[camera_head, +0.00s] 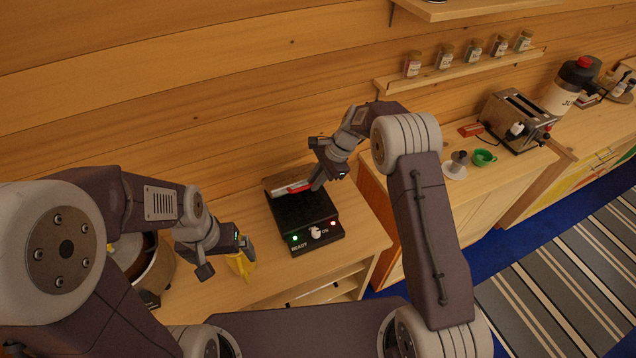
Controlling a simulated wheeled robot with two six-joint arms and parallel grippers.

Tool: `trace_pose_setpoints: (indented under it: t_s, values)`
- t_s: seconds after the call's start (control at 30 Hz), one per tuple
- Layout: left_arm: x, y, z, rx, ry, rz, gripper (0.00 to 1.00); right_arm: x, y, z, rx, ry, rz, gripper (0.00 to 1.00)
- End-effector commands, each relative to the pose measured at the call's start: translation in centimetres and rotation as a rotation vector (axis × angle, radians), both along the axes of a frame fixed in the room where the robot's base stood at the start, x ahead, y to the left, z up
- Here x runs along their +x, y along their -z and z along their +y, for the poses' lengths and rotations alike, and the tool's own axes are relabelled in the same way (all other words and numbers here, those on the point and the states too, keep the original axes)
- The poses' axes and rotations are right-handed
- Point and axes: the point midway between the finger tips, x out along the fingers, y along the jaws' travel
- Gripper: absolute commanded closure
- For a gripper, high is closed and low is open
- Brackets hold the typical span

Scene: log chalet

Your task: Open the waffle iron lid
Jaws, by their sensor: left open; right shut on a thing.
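The waffle iron (303,218) is a black appliance on the wooden counter, with a front panel marked READY and ON, a green light at the left and a red light at the right. Its lid (277,181) shows as a narrow silver-grey band at the back with a red handle (295,188) along its near edge. The lid looks tilted up, with the dark lower plate in view; its exact angle is hard to tell. My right gripper (318,183) is shut on the handle's right end, its fingertips partly hidden. My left gripper (227,258) is open, left of the iron.
A yellow object (241,264) is beside my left gripper. A round metal pot or appliance (156,268) stands at the counter's left. On the right counter are a toaster (513,120), a green cup (484,158) and a jug (571,88). A shelf (462,70) holds several jars.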

Motion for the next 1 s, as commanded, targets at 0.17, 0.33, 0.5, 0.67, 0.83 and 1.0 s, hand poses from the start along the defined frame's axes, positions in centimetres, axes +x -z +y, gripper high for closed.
trace_pose_setpoints:
  t_s: [0.17, 0.33, 0.5, 0.67, 0.83, 1.0]
  values:
    - [0.00, 0.09, 0.00, 0.000, 0.000, 0.000, 0.00, 0.26, 0.12, 0.06, -0.001, 0.002, -0.010, 1.00]
    - [0.00, 0.08, 0.00, 0.000, 0.000, 0.000, 0.00, 0.21, 0.11, 0.02, -0.001, 0.002, -0.008, 0.66]
    - [0.01, 0.06, 0.00, 0.000, 0.000, 0.000, 0.00, 0.19, 0.07, 0.00, 0.000, 0.002, -0.007, 0.66]
    - [-0.01, 0.04, 0.00, 0.000, 0.000, 0.000, 0.00, 0.17, 0.05, -0.02, -0.001, 0.002, -0.006, 0.66]
    - [0.00, 0.03, 0.00, 0.000, 0.000, 0.000, 0.00, 0.13, 0.03, -0.04, -0.001, 0.002, -0.006, 0.66]
    - [0.00, 0.03, 0.00, 0.000, 0.000, 0.000, 0.00, 0.12, 0.03, -0.04, -0.001, 0.002, -0.004, 0.66]
